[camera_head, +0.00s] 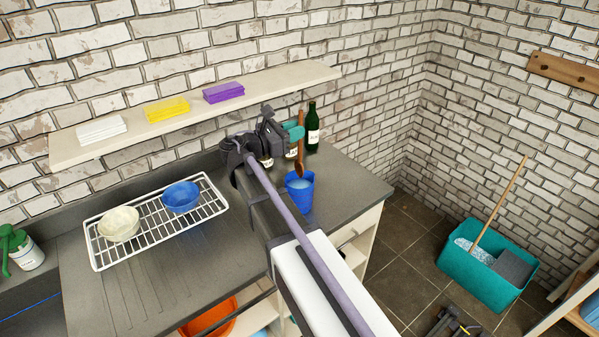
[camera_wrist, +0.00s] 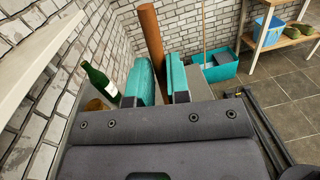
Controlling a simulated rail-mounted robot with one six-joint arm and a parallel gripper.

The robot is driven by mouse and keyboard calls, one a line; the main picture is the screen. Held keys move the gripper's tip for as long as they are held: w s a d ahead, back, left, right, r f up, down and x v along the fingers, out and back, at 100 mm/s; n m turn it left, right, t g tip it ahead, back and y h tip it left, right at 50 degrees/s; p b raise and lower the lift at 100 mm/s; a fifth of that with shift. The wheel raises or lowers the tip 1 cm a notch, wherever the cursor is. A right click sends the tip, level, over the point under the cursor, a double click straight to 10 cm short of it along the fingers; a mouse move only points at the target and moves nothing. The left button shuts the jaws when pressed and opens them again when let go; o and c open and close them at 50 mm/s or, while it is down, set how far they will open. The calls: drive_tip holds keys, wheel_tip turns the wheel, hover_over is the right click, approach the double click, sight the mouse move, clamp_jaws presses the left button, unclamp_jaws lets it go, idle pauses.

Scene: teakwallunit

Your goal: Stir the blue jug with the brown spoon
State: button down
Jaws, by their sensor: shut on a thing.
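The blue jug (camera_head: 305,200) stands upright on the dark worktop near its right end, with a pale blue liquid surface visible inside. My gripper (camera_head: 294,131) is behind and above the jug, its teal fingertips shut on the brown spoon (camera_head: 299,156). The spoon hangs nearly upright, its bowl end down at the jug's mouth; I cannot tell whether the tip is inside the jug. In the wrist view, the spoon's handle (camera_wrist: 151,40) rises between the teal fingertips (camera_wrist: 163,82). The jug is hidden in that view.
A green bottle (camera_head: 313,128) stands close behind the gripper, with other labelled containers partly hidden by my arm. A wire rack (camera_head: 160,222) holds a cream bowl (camera_head: 119,223) and a blue bowl (camera_head: 181,196). A wall shelf (camera_head: 190,110) overhangs the worktop's back.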

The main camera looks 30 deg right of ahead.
wheel_tip(320, 180, up, 5)
drive_tip(key=p, duration=0.4)
drive_tip(key=shift+p, duration=0.35)
